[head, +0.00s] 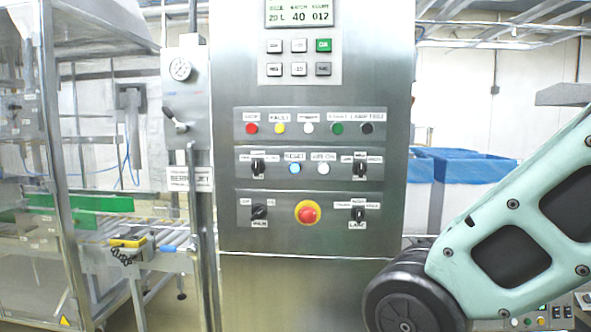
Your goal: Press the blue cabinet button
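The blue button (295,169) is a small round button on the middle row of the steel cabinet (310,285), under a label that appears to read RESET. A white button (323,169) sits just right of it, and a black rotary switch (257,166) sits to its left. My arm reaches in at the right of the head view, in front of the cabinet's lower right. My gripper is not in view, so its distance from the blue button cannot be seen.
A red emergency stop (307,212) on a yellow ring protrudes below the blue button. A row with red, yellow, white, green and black buttons (308,128) lies above. A vertical pipe with a gauge (180,69) stands left. Blue-lined bins (455,175) stand behind right.

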